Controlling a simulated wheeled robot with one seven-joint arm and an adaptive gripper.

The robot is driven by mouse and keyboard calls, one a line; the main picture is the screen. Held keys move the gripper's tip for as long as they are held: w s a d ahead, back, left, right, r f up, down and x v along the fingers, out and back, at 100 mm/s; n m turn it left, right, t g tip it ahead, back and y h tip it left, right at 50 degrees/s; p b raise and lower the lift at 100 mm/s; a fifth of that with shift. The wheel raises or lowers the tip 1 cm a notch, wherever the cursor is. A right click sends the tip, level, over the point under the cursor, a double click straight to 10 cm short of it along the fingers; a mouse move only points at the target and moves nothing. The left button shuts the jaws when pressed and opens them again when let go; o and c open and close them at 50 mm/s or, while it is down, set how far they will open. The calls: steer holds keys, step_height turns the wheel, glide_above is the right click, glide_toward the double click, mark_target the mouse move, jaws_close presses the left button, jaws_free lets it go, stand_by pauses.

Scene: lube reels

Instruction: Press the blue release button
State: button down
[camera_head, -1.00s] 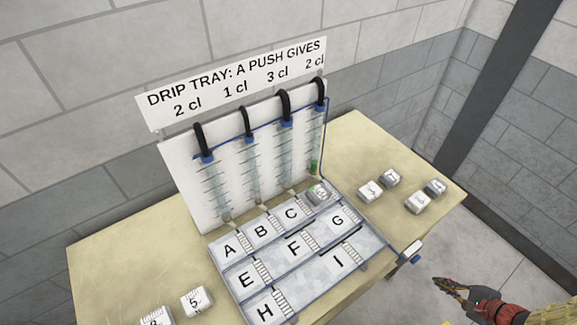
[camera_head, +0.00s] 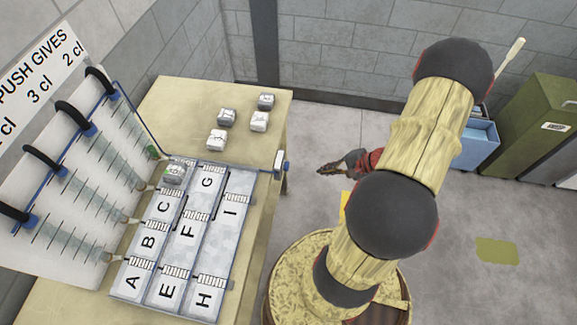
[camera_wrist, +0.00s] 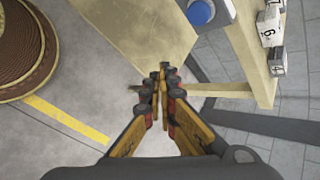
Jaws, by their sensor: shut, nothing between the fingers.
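The blue release button (camera_wrist: 201,12) is a round blue cap at the top edge of the wrist view. In the head view, a small white and blue box (camera_head: 279,163) sits on the table's right edge, at the tray's corner; the cap is not clear there. My gripper (camera_head: 322,170) is out over the floor, to the right of the box and apart from it. The wrist view shows its fingers (camera_wrist: 163,72) together and empty, below and left of the button in the picture.
The lettered drip tray (camera_head: 247,178) lies on the wooden table (camera_head: 185,95). A numbered block (camera_head: 175,171) sits on the tray, and several white blocks (camera_head: 217,139) stand behind it. A blue bin (camera_head: 480,145) and green cabinet (camera_head: 545,90) stand at right.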

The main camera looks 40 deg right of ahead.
steer(key=w+a+b, duration=0.1)
steer(key=w+a, duration=0.4)
steer(key=w, duration=0.1)
steer(key=shift+w+a, duration=0.35)
steer(key=shift+a, duration=0.05)
stand_by(1.4)
steer(key=shift+w+a+b, duration=0.25)
steer(key=shift+w+b, duration=0.05)
steer(key=shift+b, duration=0.1)
steer(key=shift+w+a+b, duration=0.3)
steer(key=shift+w, duration=0.05)
stand_by(0.9)
steer(key=shift+s+d, duration=0.55)
steer(key=shift+s, duration=0.15)
steer(key=shift+d, duration=0.1)
steer(key=shift+s+d, duration=0.8)
steer(key=shift+s, duration=0.15)
steer(key=shift+s+d, duration=0.75)
steer(key=shift+s, duration=0.2)
